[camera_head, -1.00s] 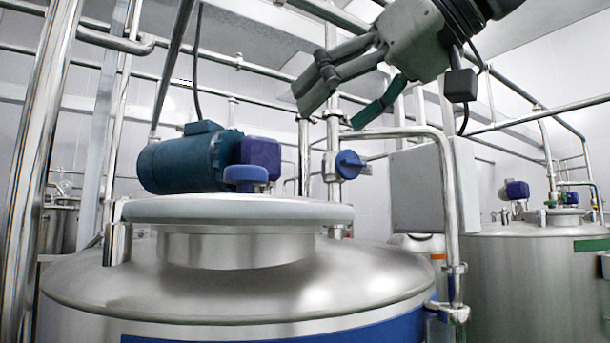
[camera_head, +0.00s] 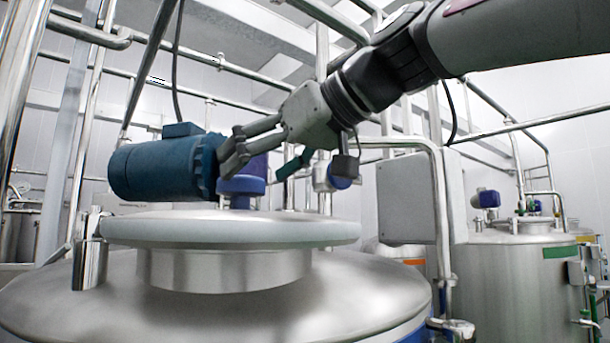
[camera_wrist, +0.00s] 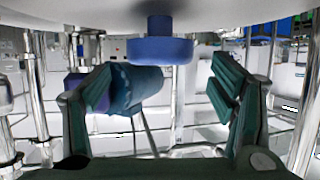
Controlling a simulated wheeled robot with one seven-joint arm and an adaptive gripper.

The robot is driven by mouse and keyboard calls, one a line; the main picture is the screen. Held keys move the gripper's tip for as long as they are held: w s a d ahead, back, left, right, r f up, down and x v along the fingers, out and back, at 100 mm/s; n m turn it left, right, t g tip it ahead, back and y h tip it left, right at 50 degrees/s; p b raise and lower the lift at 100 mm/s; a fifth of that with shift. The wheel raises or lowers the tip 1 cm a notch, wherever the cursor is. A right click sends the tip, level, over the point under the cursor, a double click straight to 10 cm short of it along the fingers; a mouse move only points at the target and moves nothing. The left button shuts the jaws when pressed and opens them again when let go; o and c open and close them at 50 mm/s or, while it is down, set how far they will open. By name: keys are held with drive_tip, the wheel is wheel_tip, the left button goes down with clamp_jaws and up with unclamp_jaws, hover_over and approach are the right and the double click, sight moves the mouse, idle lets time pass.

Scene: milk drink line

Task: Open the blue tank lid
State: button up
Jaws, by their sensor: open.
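The tank (camera_head: 370,300) stands in front with a blue band low on its side. Its round steel lid (camera_head: 230,232) lies flat and closed on the neck. A blue knob (camera_head: 240,187) rises from the lid; in the wrist view the knob (camera_wrist: 160,50) appears upside down, between my fingers. My gripper (camera_head: 257,162) is open and empty, above the lid and close to the knob. In the head view its fingers overlap the end of the blue motor (camera_head: 160,168); whether they touch it I cannot tell. The open fingers also show in the wrist view (camera_wrist: 162,75).
A steel pipe (camera_head: 442,230) and a grey box (camera_head: 405,195) stand right of the lid. A second tank (camera_head: 515,275) with a green band is farther right. Pipes cross overhead. The air over the lid's right part is clear.

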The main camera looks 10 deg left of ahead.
sight(242, 181)
drive_tip(key=shift+p+x, duration=0.4)
drive_tip(key=shift+x, duration=1.95)
drive_tip(key=c, duration=1.7)
drive_tip(key=shift+d, duration=0.1)
drive_tip(key=shift+c, duration=0.2)
